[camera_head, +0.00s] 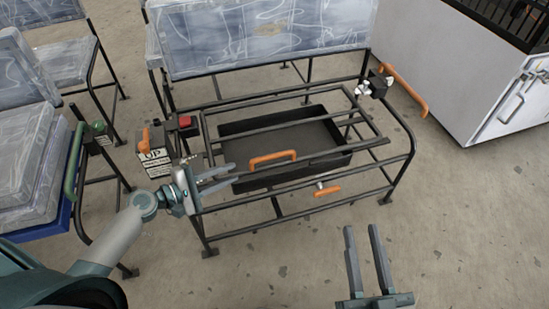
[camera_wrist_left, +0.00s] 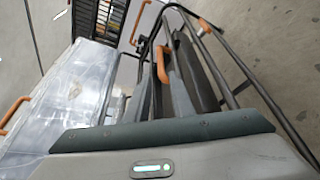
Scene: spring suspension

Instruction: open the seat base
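The seat base is a black tube frame (camera_head: 250,229) with a slatted top (camera_head: 290,128) in the middle of the head view. An orange handle (camera_head: 272,159) sits on the slatted part, above a dark open tray (camera_head: 335,160). A smaller orange handle (camera_head: 327,191) is on the front rail. My left gripper (camera_head: 233,178) is at the front left of the frame, fingers apart, pointing right towards the orange handle but short of it. Its fingers also show in the left wrist view (camera_wrist_left: 165,90), near the frame bars. My right gripper (camera_head: 365,230) is open and empty in front of the frame.
A box labelled UP (camera_head: 154,163) with an orange lever and a red button (camera_head: 185,121) is at the frame's left. An orange bar (camera_head: 404,90) juts out at the right. A plastic-wrapped backrest (camera_head: 270,35) stands behind. Wrapped seats (camera_head: 25,160) are left; a white cabinet (camera_head: 440,65) is right.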

